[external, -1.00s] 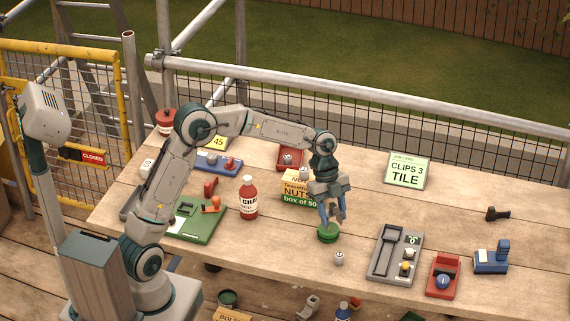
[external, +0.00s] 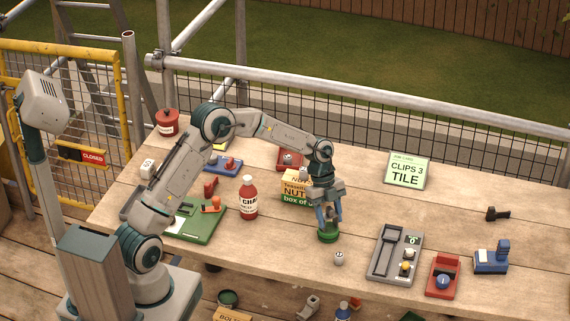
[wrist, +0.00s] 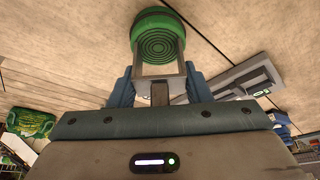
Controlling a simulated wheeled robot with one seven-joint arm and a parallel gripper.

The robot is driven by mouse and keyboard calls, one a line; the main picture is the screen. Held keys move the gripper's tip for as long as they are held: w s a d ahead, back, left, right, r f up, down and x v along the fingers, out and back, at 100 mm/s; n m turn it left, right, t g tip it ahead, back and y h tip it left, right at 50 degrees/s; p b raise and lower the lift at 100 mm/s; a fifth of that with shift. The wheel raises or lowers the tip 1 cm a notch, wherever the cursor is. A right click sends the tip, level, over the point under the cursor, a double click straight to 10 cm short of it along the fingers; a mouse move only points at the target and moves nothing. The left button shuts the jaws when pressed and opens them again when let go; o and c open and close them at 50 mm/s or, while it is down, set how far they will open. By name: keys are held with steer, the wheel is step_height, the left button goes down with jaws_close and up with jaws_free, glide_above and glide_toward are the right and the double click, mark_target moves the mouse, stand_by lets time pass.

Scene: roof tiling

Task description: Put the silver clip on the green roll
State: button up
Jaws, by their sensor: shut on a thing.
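The green roll (external: 328,236) stands on the table, right under my gripper (external: 328,221). In the wrist view the roll (wrist: 158,30) shows its ringed round top just beyond the fingertips. My gripper (wrist: 160,68) points down and is shut on the silver clip (wrist: 160,71), a grey piece spanning between the fingers. The clip is at or just over the roll's near edge; I cannot tell whether they touch. In the external view the fingers mostly hide the clip.
A small pale cylinder (external: 339,258) is in front.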

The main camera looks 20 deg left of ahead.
steer(key=shift+f, duration=0.1)
steer(key=o, duration=0.6)
steer(key=shift+f, duration=0.15)
steer(key=o, duration=0.4)
steer(key=shift+r, duration=0.2)
